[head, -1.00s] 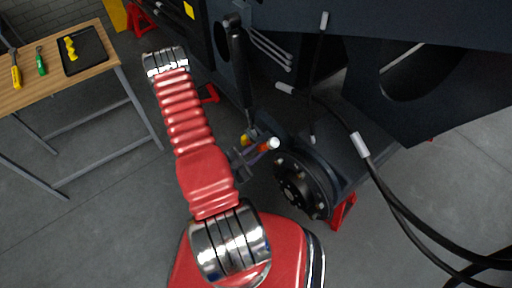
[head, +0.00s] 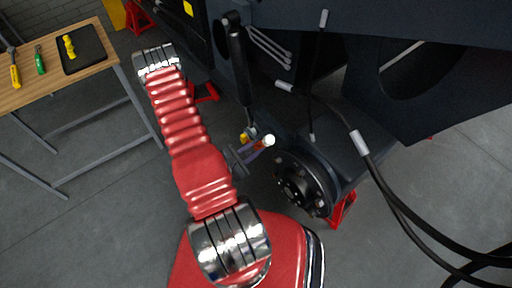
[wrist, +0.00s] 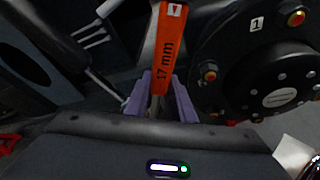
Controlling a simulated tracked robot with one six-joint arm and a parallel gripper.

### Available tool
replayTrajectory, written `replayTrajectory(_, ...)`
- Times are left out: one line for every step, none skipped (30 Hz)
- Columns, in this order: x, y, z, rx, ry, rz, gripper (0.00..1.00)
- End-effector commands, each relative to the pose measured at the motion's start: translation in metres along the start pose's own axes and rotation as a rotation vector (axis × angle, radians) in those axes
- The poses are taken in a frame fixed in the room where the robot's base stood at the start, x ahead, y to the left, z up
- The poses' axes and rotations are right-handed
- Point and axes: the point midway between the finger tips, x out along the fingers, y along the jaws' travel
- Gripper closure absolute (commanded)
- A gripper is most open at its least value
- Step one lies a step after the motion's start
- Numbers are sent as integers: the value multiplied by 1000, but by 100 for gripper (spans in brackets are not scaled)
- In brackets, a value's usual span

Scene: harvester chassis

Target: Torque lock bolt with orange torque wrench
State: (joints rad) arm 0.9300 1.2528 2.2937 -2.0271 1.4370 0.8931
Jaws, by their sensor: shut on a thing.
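My gripper (wrist: 160,97) has purple fingers shut on the orange torque wrench (wrist: 167,45), which is marked "17 mm" and extends up out of the wrist view. In the head view my gripper (head: 252,153) is left of the wheel hub, with a pale round end of the held tool at its tip. The dark round hub (head: 298,186) is right of the gripper and apart from it. In the wrist view the hub carries red-and-yellow bolts, including an upper bolt (wrist: 296,18) beside a "1" label and a left bolt (wrist: 209,72). I cannot tell which is the lock bolt.
A dark cylinder (head: 240,65) and hanging black hoses (head: 395,195) are close to the hub. Red stands (head: 342,208) are under the chassis. A wooden bench (head: 45,80) with a black tray (head: 90,60) and hand tools stands at left. The floor between is clear.

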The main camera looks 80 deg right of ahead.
Motion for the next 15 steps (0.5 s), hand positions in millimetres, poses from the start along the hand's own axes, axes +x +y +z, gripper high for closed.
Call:
replayTrajectory(-2, 0, 0, -1, -1, 2, 100)
replayTrajectory(-3, 0, -1, -1, -1, 2, 100)
replayTrajectory(-4, 0, -1, -1, -1, 2, 100)
replayTrajectory(-5, 0, -2, -1, 0, 2, 100)
replayTrajectory(-6, 1, -2, -1, 0, 2, 100)
replayTrajectory(-7, 1, -2, -1, -1, 2, 100)
replayTrajectory(-8, 1, -3, 0, -1, 2, 100)
replayTrajectory(-9, 1, -3, 0, -1, 2, 100)
replayTrajectory(-10, 0, -3, 0, -1, 2, 100)
replayTrajectory(-11, 0, -4, 0, -1, 2, 100)
replayTrajectory(-12, 0, -4, 0, -1, 2, 100)
replayTrajectory(-14, 0, -4, 0, -1, 2, 100)
replayTrajectory(-14, 0, -5, 0, -1, 3, 100)
replayTrajectory(-15, 0, -5, 1, -1, 3, 100)
replayTrajectory(-16, 0, -5, 1, -1, 2, 100)
